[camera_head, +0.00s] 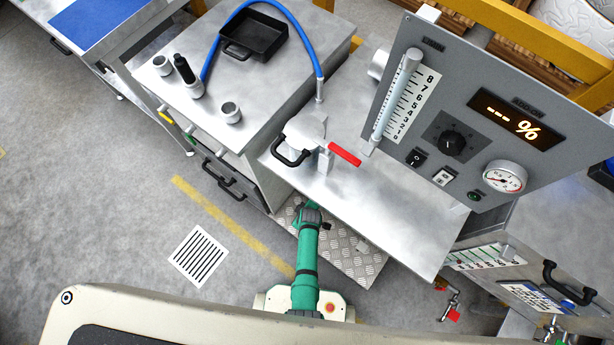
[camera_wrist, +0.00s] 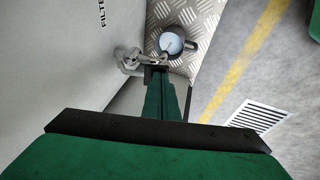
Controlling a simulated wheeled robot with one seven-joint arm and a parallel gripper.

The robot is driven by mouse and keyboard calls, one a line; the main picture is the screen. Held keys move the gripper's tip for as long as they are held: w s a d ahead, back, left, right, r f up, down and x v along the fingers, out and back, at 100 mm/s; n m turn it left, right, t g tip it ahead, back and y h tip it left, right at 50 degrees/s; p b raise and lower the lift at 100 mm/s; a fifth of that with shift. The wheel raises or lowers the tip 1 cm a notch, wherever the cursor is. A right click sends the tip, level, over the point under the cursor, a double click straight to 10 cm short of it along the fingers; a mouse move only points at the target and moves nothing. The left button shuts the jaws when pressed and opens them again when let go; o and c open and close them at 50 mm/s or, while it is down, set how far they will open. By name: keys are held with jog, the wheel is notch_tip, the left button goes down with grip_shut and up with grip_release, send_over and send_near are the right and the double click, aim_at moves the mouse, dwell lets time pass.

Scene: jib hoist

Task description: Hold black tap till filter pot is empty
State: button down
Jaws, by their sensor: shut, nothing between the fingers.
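In the wrist view my gripper (camera_wrist: 157,72) is shut and empty, its tips close to a small metal tap (camera_wrist: 130,58) on a pale wall. A dark part beside the tips may be the tap's lever; I cannot tell whether they touch it. The wall carries lettering that begins "FILT" (camera_wrist: 103,12). A lidded metal pot (camera_head: 303,130), perhaps the filter pot, stands on the steel bench in the head view, with a black handle and a red lever (camera_head: 345,153) beside it. Its inside is hidden. The gripper's tips are hidden in the head view.
A small round vessel (camera_wrist: 172,43) with a dark handle stands on chequer plate below the tap. A floor grate (camera_head: 199,256) and yellow line lie to the left. The bench (camera_head: 400,220) overhangs my arm. A control panel (camera_head: 440,90) rises behind. Another tap (camera_head: 450,303) is at right.

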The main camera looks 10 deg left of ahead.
jog(key=shift+w+r, duration=0.1)
jog(key=shift+r, duration=0.7)
jog(key=v, duration=1)
jog(key=shift+w+d, duration=0.2)
jog(key=shift+w, duration=0.1)
jog(key=shift+w, duration=0.1)
dwell(0.3)
